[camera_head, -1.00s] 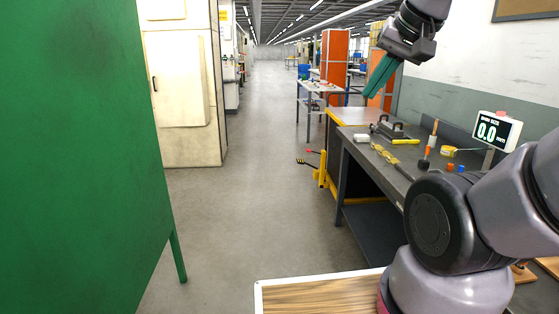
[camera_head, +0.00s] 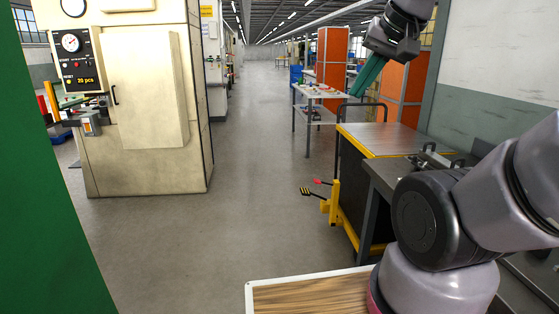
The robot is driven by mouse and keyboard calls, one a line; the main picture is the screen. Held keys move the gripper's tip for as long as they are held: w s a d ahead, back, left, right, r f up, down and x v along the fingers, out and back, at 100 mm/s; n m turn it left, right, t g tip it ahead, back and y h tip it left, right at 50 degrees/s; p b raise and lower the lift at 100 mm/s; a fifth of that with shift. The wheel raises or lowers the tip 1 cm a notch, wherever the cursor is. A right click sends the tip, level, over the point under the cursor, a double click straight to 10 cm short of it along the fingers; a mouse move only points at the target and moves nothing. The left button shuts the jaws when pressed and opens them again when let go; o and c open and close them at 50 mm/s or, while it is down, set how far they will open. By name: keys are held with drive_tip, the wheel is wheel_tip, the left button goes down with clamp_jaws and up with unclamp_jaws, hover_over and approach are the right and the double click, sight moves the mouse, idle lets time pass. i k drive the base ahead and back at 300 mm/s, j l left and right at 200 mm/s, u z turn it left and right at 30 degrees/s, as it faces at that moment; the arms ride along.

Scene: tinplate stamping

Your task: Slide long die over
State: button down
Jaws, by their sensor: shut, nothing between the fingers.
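My gripper (camera_head: 357,92), with green fingers, is raised at the upper right and is shut and empty. It points down to the left and touches nothing. A dark metal block with upright handles (camera_head: 432,158) lies on the bench at the right; it may be the long die, but my arm hides part of it and I cannot be sure. A cart with a bare metal top (camera_head: 385,138) and yellow edges stands against the far end of the bench.
A cream machine cabinet (camera_head: 145,90) with a gauge panel (camera_head: 77,55) stands at the left. A green panel (camera_head: 60,230) is close on my left. The grey floor aisle (camera_head: 245,170) between is open. A white table (camera_head: 318,91) stands beyond.

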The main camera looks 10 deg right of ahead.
sight(437, 162)
drive_tip(key=i+z, duration=0.15)
drive_tip(key=i, duration=0.45)
drive_tip(key=i+j+z, duration=0.15)
drive_tip(key=i, duration=0.4)
drive_tip(key=i+j+z, duration=0.15)
drive_tip(key=i, duration=0.4)
drive_tip(key=i+j+z, duration=0.25)
drive_tip(key=i+z, duration=0.2)
drive_tip(key=i+j+z, duration=0.3)
drive_tip(key=z, duration=0.15)
drive_tip(key=i+j+z, duration=0.3)
drive_tip(key=j+z, duration=0.2)
drive_tip(key=i+j+z, duration=0.15)
drive_tip(key=j+z, duration=0.4)
drive_tip(key=j, duration=0.25)
drive_tip(key=i+j+z, duration=0.15)
drive_tip(key=j, duration=0.2)
